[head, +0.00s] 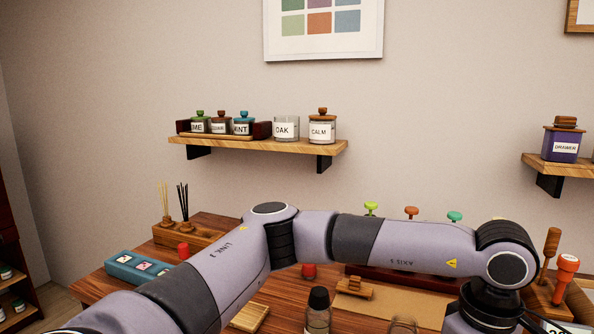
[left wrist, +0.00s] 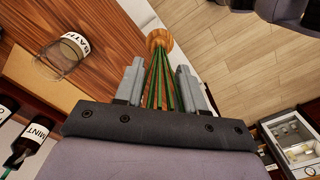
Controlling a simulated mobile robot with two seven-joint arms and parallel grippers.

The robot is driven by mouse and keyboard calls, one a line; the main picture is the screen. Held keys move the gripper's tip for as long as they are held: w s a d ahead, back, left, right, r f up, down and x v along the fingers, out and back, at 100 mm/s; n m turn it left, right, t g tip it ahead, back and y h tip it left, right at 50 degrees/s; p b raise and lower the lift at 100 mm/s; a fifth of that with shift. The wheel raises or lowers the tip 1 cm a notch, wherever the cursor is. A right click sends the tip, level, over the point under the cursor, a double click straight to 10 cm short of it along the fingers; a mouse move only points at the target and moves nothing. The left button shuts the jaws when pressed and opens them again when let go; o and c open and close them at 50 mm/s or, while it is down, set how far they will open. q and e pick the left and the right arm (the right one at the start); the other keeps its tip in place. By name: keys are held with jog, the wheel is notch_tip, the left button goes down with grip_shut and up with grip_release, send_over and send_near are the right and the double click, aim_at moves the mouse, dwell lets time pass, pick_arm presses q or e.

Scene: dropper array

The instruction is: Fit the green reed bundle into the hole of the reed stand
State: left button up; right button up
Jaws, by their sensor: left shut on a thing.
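The green reed bundle (left wrist: 164,82) shows in the left wrist view as several thin green and brownish sticks with a round wooden end piece (left wrist: 159,40). My left gripper (left wrist: 158,82) is shut on it, one grey finger on each side. The bundle is held over the floor beside the table edge. In the head view the wooden reed stand (head: 163,236) is at the table's back left, with a tan reed bundle (head: 165,202) and a black one (head: 183,201) upright in it. My left arm crosses in front and hides part of the stand. My right gripper is not in view.
A blue tray (head: 125,266) lies in front of the stand, with a red cap (head: 183,251) nearby. A dark-capped bottle (head: 318,309) stands on the table's near side. In the left wrist view a glass jar (left wrist: 66,56) is close to the table edge.

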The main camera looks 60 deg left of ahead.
pick_arm(q)
jog(key=s+a+f+m, duration=0.2)
jog(key=s+f+m, duration=0.1)
jog(key=f+m, duration=0.4)
jog(key=s+a+f+m, duration=0.2)
jog(key=f+m, duration=0.6)
jog(key=f, duration=0.6)
jog(key=shift+s+a+f, duration=0.3)
jog(key=shift+s+a, duration=0.05)
jog(key=shift+s, duration=0.35)
